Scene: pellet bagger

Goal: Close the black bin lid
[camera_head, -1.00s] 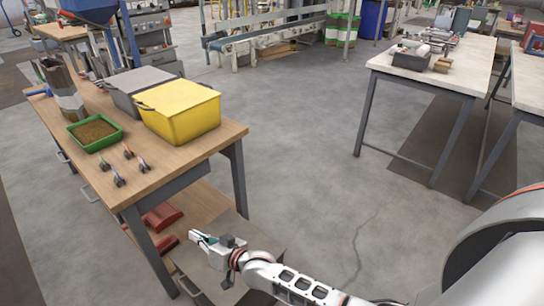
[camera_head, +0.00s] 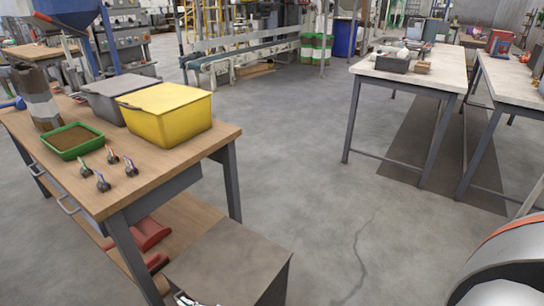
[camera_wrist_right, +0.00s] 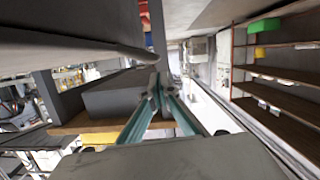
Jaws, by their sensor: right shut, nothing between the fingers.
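A dark box (camera_head: 230,258) with a flat grey-brown top stands low at the bottom of the head view, beside the wooden bench. It may be the black bin; its top looks flat, and I cannot tell how its lid sits. My right gripper (camera_wrist_right: 158,95) is shut and empty in the wrist view, its teal fingers together. A broad dark panel (camera_wrist_right: 70,45) with a rounded edge lies close beside the fingers; contact is unclear. In the head view only a sliver of the right gripper (camera_head: 184,299) shows at the bottom edge. My left gripper is out of view.
The wooden bench (camera_head: 190,158) holds a yellow bin (camera_head: 168,115), a grey bin (camera_head: 108,94), a green pellet tray (camera_head: 72,140) and several small clips. Red items (camera_head: 150,235) lie on its lower shelf. Open floor (camera_head: 310,165) separates it from white-topped tables (camera_head: 440,68).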

